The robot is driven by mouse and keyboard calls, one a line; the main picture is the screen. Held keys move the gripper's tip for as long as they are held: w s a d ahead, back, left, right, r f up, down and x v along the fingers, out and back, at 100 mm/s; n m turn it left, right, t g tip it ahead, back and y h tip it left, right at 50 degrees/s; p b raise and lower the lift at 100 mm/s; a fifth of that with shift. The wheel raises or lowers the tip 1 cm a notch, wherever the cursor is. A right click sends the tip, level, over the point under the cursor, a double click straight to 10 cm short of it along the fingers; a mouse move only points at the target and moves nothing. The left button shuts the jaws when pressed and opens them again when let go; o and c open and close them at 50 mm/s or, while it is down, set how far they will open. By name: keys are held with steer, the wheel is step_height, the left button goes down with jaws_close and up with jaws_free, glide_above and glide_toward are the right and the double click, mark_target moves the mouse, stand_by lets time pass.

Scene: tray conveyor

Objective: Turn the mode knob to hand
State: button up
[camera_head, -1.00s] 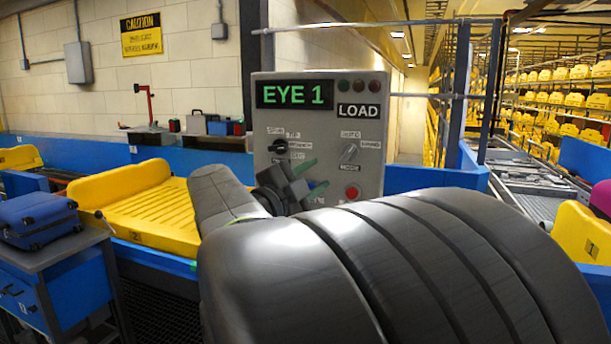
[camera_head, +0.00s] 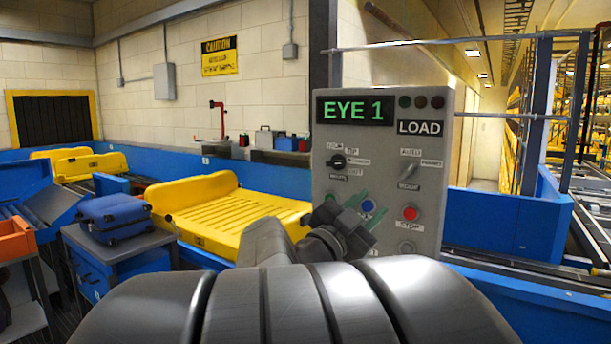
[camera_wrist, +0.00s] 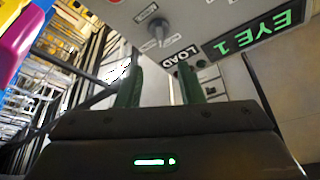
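The mode knob (camera_head: 408,173) is a small grey lever on the right half of the grey control panel (camera_head: 325,150), below the LOAD plate. AUTO is printed above it, a blurred label to its right and MODE below. It appears tilted up to the right; its exact setting is unclear. My gripper (camera_head: 372,211) is in front of the panel's lower half, left of and below the knob, with green fingers apart and empty. In the wrist view, which shows the panel upside down, the knob (camera_wrist: 158,31) lies beyond the open fingers (camera_wrist: 160,85), not touched.
A black selector knob (camera_head: 337,161) is left of the mode knob. A red stop button (camera_head: 410,213) lies below it, and a blue button (camera_head: 368,206) sits by my fingers. A yellow tray (camera_head: 230,210) and a blue suitcase (camera_head: 113,217) stand left.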

mark_target(406, 172)
steer(key=p+x, duration=0.2)
steer(key=x, duration=1.1)
steer(key=shift+w+d+r, duration=0.15)
steer(key=shift+w+d, duration=0.05)
steer(key=shift+d, duration=0.1)
